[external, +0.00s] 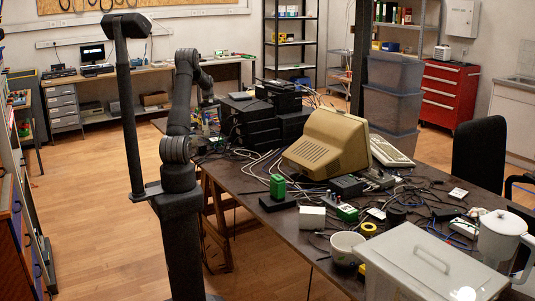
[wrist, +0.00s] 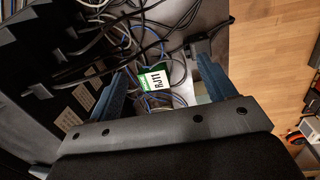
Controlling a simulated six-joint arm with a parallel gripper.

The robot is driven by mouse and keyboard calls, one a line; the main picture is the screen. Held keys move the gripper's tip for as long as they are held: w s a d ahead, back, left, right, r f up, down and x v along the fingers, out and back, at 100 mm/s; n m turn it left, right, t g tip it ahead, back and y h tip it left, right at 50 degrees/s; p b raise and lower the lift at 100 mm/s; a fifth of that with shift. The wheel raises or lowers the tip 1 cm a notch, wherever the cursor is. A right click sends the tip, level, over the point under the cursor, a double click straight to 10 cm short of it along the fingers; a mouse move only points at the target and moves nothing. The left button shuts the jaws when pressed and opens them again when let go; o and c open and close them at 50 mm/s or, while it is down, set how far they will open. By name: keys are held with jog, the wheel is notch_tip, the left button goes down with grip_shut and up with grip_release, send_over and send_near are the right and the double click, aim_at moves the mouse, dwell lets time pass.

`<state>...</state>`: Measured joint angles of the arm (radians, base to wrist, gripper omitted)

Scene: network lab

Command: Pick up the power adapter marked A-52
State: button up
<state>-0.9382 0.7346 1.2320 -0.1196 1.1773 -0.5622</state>
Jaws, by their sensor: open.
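My gripper (wrist: 165,72) is open in the wrist view, its two blue-grey fingers pointing down over the cable-strewn table edge. Between the fingers lies a small green item with a white label reading RJ11 (wrist: 156,80), among blue and grey cables; the fingers do not visibly grip it. A black plug-like piece (wrist: 200,44) with a cord lies beyond the right finger. I cannot read A-52 on anything in either view, so I cannot tell which thing is that adapter. In the external view my gripper is not clearly made out beyond my arm.
Stacked black devices (external: 262,122) stand near my arm; their labelled sides (wrist: 38,75) fill the left of the wrist view. A beige monitor (external: 325,142), a green block (external: 277,186), a white box (external: 312,217) and a clear lidded bin (external: 425,262) crowd the table (external: 232,180).

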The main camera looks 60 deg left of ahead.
jog(key=g, duration=0.1)
send_over(202, 144)
jog(key=s, duration=0.1)
jog(key=shift+n+y, duration=0.3)
jog(key=shift+y, duration=0.1)
notch_tip(202, 144, down, 10)
jog(key=shift+s+f, duration=0.15)
jog(key=shift+f, duration=0.1)
jog(key=shift+w+d+f, duration=0.1)
jog(key=shift+f, duration=0.95)
jog(key=shift+w+d+f, duration=0.1)
jog(key=shift+w+f, duration=0.05)
jog(key=shift+f, duration=0.9)
jog(key=shift+w+d+f, duration=0.1)
jog(key=shift+f, duration=0.95)
jog(key=c, duration=1.2)
jog(key=shift+o, duration=0.2)
jog(key=shift+r, duration=0.1)
